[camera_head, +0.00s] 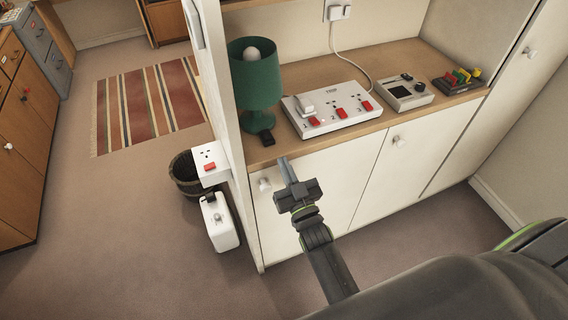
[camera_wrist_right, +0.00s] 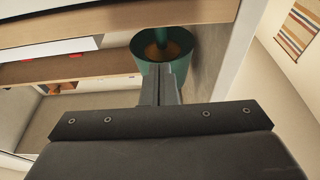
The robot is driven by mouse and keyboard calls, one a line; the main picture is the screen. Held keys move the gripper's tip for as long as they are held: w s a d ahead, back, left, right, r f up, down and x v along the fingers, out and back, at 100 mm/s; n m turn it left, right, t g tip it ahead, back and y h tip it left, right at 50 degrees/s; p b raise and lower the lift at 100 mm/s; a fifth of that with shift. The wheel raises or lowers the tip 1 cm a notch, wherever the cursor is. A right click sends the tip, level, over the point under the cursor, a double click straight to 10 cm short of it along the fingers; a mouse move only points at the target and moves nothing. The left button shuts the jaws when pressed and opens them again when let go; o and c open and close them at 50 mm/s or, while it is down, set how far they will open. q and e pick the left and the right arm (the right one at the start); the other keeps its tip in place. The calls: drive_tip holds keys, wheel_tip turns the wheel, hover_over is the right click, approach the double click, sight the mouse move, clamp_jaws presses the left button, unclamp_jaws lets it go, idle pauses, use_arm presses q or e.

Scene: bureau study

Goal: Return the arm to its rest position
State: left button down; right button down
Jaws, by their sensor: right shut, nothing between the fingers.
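My right gripper (camera_head: 287,170) is shut and empty in the head view. It is in front of the cabinet's front edge, below and to the right of the green lamp (camera_head: 256,78). Its shut fingers (camera_wrist_right: 161,84) also show in the right wrist view, with the green lamp shade (camera_wrist_right: 146,48) beyond them. My right arm comes in from the lower right. My left gripper is not in view.
The wooden counter (camera_head: 310,73) holds a white socket panel (camera_head: 333,117), a grey device (camera_head: 405,92) and coloured switches (camera_head: 458,79). A white wall socket (camera_head: 210,162), dark bucket (camera_head: 184,175) and white case (camera_head: 219,224) are left of the partition.

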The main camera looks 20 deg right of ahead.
drive_tip(key=shift+f, duration=0.1)
drive_tip(key=s+d+f+g, duration=0.2)
drive_tip(key=s+f+g, duration=0.25)
drive_tip(key=f, duration=0.55)
drive_tip(key=s+d+f+g+h, duration=0.1)
drive_tip(key=s+d+f+g, duration=0.3)
drive_tip(key=f, duration=0.7)
drive_tip(key=s+f+g, duration=0.2)
drive_tip(key=s+f, duration=0.4)
drive_tip(key=f, duration=0.4)
drive_tip(key=s+d+f+g, duration=0.2)
drive_tip(key=s+f+g, duration=0.1)
drive_tip(key=s, duration=0.6)
drive_tip(key=s+d+f+g, duration=0.2)
drive_tip(key=s+f, duration=0.4)
drive_tip(key=s, duration=0.4)
drive_tip(key=s+d+f+m+g, duration=0.1)
drive_tip(key=s+f+g, duration=0.3)
drive_tip(key=s, duration=0.6)
drive_tip(key=shift+s+d+f+h, duration=0.25)
drive_tip(key=shift+d+f+h, duration=0.15)
drive_tip(key=shift+d+f, duration=0.25)
drive_tip(key=shift+g, duration=0.25)
